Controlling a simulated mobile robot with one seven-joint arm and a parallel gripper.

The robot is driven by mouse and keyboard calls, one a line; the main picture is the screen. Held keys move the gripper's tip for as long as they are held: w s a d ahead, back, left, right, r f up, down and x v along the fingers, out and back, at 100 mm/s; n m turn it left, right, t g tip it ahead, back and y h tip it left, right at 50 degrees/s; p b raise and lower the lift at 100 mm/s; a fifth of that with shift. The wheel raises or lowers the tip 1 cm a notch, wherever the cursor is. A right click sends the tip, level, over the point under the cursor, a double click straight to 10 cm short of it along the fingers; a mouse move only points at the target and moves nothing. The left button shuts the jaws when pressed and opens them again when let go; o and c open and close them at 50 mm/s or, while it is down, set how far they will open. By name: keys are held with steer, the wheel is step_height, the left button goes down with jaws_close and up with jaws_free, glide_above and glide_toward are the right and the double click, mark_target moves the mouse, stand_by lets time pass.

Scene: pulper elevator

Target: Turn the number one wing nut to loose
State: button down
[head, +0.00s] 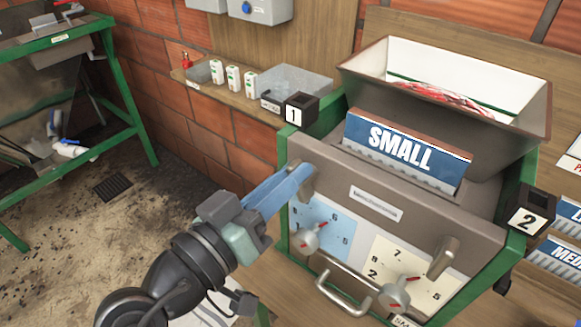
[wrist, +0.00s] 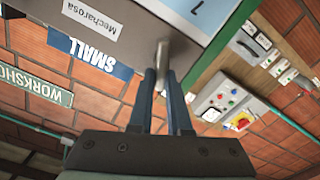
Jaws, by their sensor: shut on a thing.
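The pulper's front panel (head: 400,207) carries a grey wing nut at its left side, below the black block marked 1 (head: 300,109). My gripper (head: 299,180) reaches in from the lower left, its blue fingers at this left wing nut (head: 307,187). In the wrist view the fingers (wrist: 164,78) are shut on the wing nut (wrist: 163,52), one on each side. The fingers hide part of the nut, and its exact angle is hard to tell. A second wing nut (head: 443,257) sits at the panel's right, free of my gripper.
Below the panel are two red-marked dials (head: 308,238) (head: 394,296) and a metal bar handle (head: 345,292). A SMALL sign (head: 408,150) stands before the hopper (head: 530,119). A shelf with white containers (head: 233,77) is behind. A green-framed stand (head: 128,100) is at left; floor between is open.

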steer(key=shift+w+a+f+n+p, duration=0.1)
steer(key=shift+f+n+p, duration=0.2)
steer(key=shift+n+p, duration=1.45)
steer(key=shift+a+f+n+p, duration=0.1)
steer(key=shift+f+n+p, duration=0.25)
steer(key=shift+n+p, duration=1.4)
steer(key=shift+w+f+n+p, duration=0.1)
steer(key=shift+f+n+p, duration=0.4)
steer(key=shift+n, duration=2.3)
steer(key=shift+r, duration=0.15)
steer(key=c, duration=0.9)
jaws_free()
steer(key=shift+r, duration=0.1)
steer(key=shift+o, duration=0.2)
steer(key=shift+r, duration=0.1)
steer(key=shift+a, duration=0.15)
